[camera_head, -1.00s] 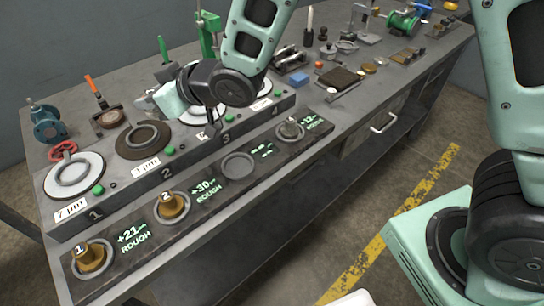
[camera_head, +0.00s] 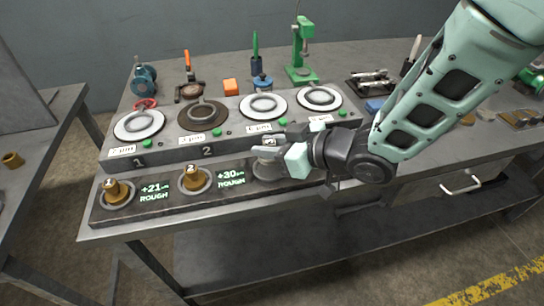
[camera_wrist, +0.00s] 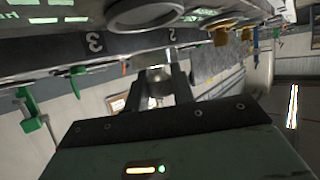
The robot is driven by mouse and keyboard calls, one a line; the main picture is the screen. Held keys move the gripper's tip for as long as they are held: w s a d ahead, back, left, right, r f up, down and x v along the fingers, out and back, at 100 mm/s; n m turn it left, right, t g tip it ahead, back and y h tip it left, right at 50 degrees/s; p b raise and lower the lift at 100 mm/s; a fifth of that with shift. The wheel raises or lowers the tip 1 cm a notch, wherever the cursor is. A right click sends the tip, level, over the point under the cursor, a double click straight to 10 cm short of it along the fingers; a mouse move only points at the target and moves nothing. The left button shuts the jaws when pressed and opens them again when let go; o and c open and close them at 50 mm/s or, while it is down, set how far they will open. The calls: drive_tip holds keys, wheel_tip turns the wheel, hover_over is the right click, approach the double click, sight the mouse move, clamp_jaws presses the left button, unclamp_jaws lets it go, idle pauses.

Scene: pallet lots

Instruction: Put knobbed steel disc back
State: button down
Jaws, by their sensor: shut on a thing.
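My gripper (camera_head: 268,152) is shut on the knobbed steel disc (camera_head: 269,142) and holds it over the front rail, at the third seat (camera_head: 262,172). The disc shows as a small grey knob with a pale top, largely hidden by the fingers. In the wrist view the grey knob (camera_wrist: 159,82) sits between the two dark fingers. I cannot tell whether the disc touches the seat. Two brass knobbed discs, marked 1 (camera_head: 116,191) and 2 (camera_head: 194,179), stand in the first two seats.
Behind the rail is a raised block with a white plate (camera_head: 139,125), a brown plate (camera_head: 202,115) and two further white plates. Hand tools and a green stand (camera_head: 301,62) stand behind. My arm covers the rail's right end. A second table (camera_head: 40,130) stands left.

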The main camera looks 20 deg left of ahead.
drive_tip(key=shift+f, duration=1.6)
drive_tip(key=shift+f, duration=0.2)
drive_tip(key=c, duration=1.2)
unclamp_jaws()
drive_tip(key=shift+r, duration=0.2)
drive_tip(key=b+v, duration=0.1)
drive_tip(key=v, duration=1.1)
